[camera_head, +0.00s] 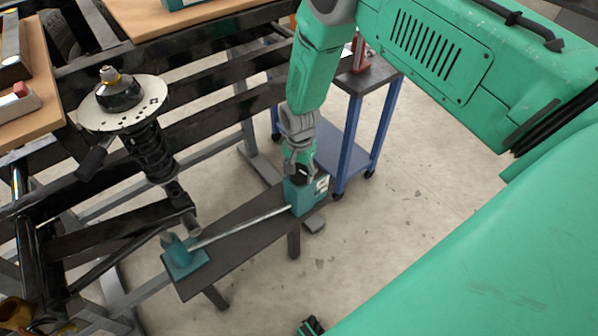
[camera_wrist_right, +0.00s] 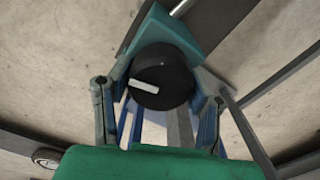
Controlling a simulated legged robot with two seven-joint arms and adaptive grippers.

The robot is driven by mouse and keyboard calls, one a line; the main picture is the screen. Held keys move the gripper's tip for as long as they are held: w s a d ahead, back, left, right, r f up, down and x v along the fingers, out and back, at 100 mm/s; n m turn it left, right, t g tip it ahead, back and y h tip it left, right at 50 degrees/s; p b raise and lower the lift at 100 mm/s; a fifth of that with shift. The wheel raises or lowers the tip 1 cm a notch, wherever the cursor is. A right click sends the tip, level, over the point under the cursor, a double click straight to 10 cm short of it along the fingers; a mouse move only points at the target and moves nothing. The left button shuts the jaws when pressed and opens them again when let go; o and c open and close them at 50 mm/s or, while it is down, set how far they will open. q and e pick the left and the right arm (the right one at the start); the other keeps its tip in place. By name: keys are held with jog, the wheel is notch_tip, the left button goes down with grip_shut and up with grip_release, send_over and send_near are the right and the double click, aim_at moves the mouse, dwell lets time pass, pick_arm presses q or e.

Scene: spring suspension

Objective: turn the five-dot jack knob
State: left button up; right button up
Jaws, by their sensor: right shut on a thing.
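The jack is a long thin metal rod (camera_head: 240,229) on a dark bench, with a teal block at each end. The right-hand teal block (camera_head: 303,199) has white markings on its side, too small to read as dots. My right gripper (camera_head: 299,164) points down at this block from above. In the right wrist view, a round black knob (camera_wrist_right: 172,78) with a white bar on top sits between its two fingers, on the teal block (camera_wrist_right: 203,32). The gripper is shut on this knob. The left-hand teal block (camera_head: 185,262) stands free. My left gripper is not seen.
A spring strut with a pale round plate (camera_head: 150,104) stands left of the bench, beside a black frame (camera_head: 215,113). A blue-legged cart (camera_head: 347,150) stands close behind the right-hand block. The floor (camera_head: 400,190) right of the bench is clear.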

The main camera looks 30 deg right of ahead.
jog(key=n, duration=0.4)
jog(key=shift+w, duration=0.1)
jog(key=n, duration=0.4)
jog(key=shift+n, duration=0.3)
jog(key=n, duration=0.4)
jog(key=shift+a+n+b, duration=0.1)
jog(key=shift+n+b, duration=0.2)
jog(key=n, duration=0.8)
jog(key=shift+r, duration=0.1)
jog(key=n, duration=0.4)
jog(key=shift+n+b, duration=0.3)
jog(key=n, duration=0.4)
jog(key=shift+w+n, duration=0.1)
jog(key=shift+n, duration=1.8)
jog(key=shift+r, duration=0.1)
